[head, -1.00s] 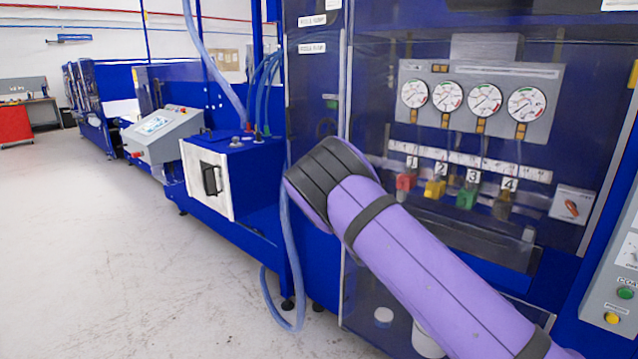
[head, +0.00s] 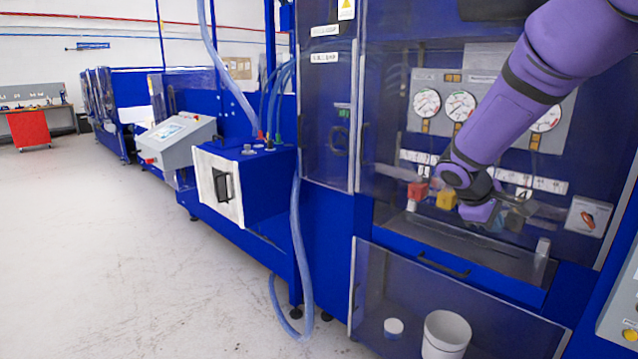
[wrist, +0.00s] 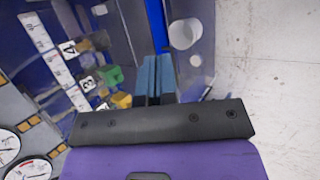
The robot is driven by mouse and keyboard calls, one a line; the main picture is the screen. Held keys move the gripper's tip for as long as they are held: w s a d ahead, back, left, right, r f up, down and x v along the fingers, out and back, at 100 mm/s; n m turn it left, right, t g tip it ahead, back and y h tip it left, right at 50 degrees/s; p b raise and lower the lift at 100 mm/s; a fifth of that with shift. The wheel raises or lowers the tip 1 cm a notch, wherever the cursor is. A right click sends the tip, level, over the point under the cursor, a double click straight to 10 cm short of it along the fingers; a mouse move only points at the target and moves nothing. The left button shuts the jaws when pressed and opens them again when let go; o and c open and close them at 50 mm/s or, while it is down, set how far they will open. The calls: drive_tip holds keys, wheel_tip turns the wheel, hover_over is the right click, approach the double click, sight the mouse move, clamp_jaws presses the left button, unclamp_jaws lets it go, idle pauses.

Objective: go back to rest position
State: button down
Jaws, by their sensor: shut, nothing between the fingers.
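My gripper (wrist: 155,72) is shut, with its two blue fingers side by side and nothing between them. In the head view my purple arm comes down from the upper right, and its wrist hangs in front of the valve panel. The gripper is hard to make out there. The red valve (head: 417,190) and yellow valve (head: 446,200) show left of the wrist; the arm hides part of the valve row and gauges. In the wrist view the green valve (wrist: 113,75) and yellow valve (wrist: 121,100) lie left of the fingers, apart from them as far as I can tell.
A blue machine cabinet (head: 325,225) stands left of the panel, with a white-fronted box (head: 218,185) and a hanging hose (head: 298,240). A white bucket (head: 446,335) and small white container (head: 393,326) sit low behind a clear panel. The floor (head: 110,260) at left is open.

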drive_tip(key=s+a+r+m+t+y, duration=0.1)
drive_tip(key=s+r, duration=0.3)
drive_tip(key=s, duration=0.6)
drive_tip(key=s+a+r+m+t+y, duration=0.1)
drive_tip(key=s+a+r+m+y, duration=0.2)
drive_tip(key=s, duration=0.7)
drive_tip(key=s+a+r+m+t+y, duration=0.1)
drive_tip(key=s+a+r+m+y, duration=0.2)
drive_tip(key=s, duration=0.7)
drive_tip(key=shift+r+m+t, duration=0.3)
drive_tip(key=shift+r+m, duration=0.1)
drive_tip(key=shift+r, duration=0.55)
